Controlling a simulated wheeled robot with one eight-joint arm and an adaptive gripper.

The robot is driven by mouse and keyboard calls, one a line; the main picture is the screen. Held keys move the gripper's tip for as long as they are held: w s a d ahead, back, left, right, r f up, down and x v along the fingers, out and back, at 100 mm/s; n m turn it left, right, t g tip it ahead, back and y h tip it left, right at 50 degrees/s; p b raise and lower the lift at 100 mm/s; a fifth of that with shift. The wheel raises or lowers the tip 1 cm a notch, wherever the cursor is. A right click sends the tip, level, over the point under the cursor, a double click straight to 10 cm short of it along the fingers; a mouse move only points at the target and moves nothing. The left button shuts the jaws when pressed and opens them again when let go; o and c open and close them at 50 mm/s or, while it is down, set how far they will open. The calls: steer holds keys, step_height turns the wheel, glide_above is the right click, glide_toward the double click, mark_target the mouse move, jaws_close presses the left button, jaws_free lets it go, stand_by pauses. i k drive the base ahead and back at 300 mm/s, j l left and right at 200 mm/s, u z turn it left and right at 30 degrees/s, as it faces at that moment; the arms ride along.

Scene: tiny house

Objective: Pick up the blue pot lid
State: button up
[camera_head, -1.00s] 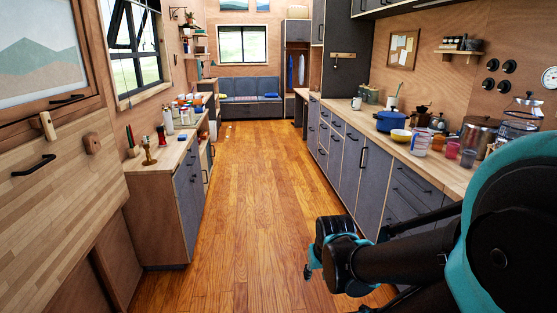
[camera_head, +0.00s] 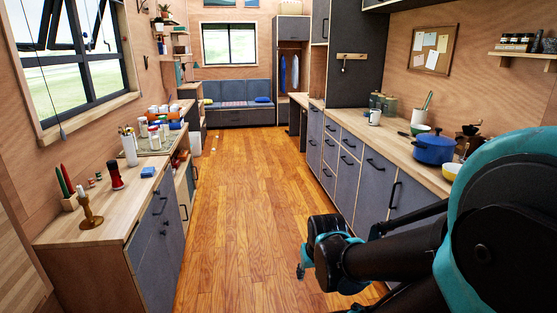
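The blue pot (camera_head: 430,155) stands on the right-hand wooden counter, partly in front of a yellow bowl. Its blue lid (camera_head: 434,140) appears to sit on top of the pot, with a small knob in the middle. My gripper (camera_head: 304,266) hangs low over the floor in the lower middle, left of the right-hand cabinets and well apart from the pot. It is small and turned away, so its fingers are not clear. My arm covers the lower right of the view.
The right counter (camera_head: 398,151) also holds a mug (camera_head: 374,117), a green bowl and a yellow bowl (camera_head: 452,171). The left counter (camera_head: 110,208) holds a candlestick, jars and bottles. The wooden floor (camera_head: 240,190) between the cabinets is clear.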

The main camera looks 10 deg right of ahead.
mark_target(436, 139)
steer(key=i+z, duration=0.4)
steer(key=i, duration=0.2)
steer(key=i+j+z, duration=0.2)
steer(key=i+z, duration=0.6)
steer(key=i+j+z, duration=0.1)
steer(key=i+z, duration=0.25)
